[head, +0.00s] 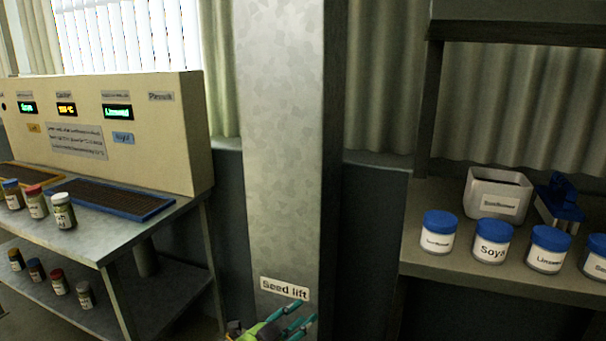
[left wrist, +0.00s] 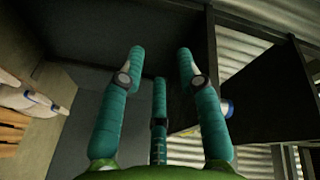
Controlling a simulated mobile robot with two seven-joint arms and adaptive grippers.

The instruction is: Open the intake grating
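No part that I can make out as the intake grating shows in either view. The tall pale metal seed lift column (head: 280,150) stands in the middle of the head view, with a "Seed lift" label (head: 285,289) low on it; its foot is cut off by the frame. My left gripper (head: 302,313) is at the bottom edge of the head view, in front of the column's lower end. In the left wrist view its teal fingers (left wrist: 160,62) are spread apart with nothing between them. My right gripper is in neither view.
A left bench (head: 150,226) holds several jars and dark mesh-topped trays, one blue-framed (head: 112,199), below a control panel (head: 110,130). A right shelf (head: 420,262) holds blue-lidded jars (head: 491,241) and a white bin (head: 497,193). Dark panels (left wrist: 265,85) surround my left fingers.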

